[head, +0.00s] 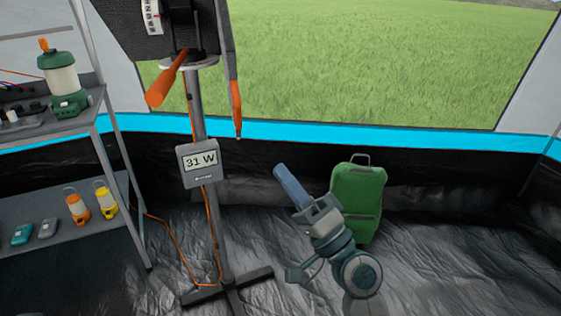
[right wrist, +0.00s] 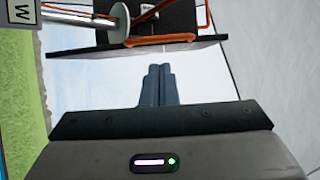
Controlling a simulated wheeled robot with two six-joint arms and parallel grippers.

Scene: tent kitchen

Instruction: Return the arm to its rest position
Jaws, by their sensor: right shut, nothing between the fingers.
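My right gripper (head: 283,176) shows in the head view right of the middle, pointing up and to the left above the dark tent floor. Its blue-grey fingers are pressed together with nothing between them. My left gripper is in neither view.
A stand (head: 197,112) with an orange crank handle (head: 163,86) and a 31 W display (head: 201,163) rises left of the gripper. A green case (head: 356,196) stands behind the arm. Shelves (head: 63,231) with lanterns are at the left. Floor at the right is clear.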

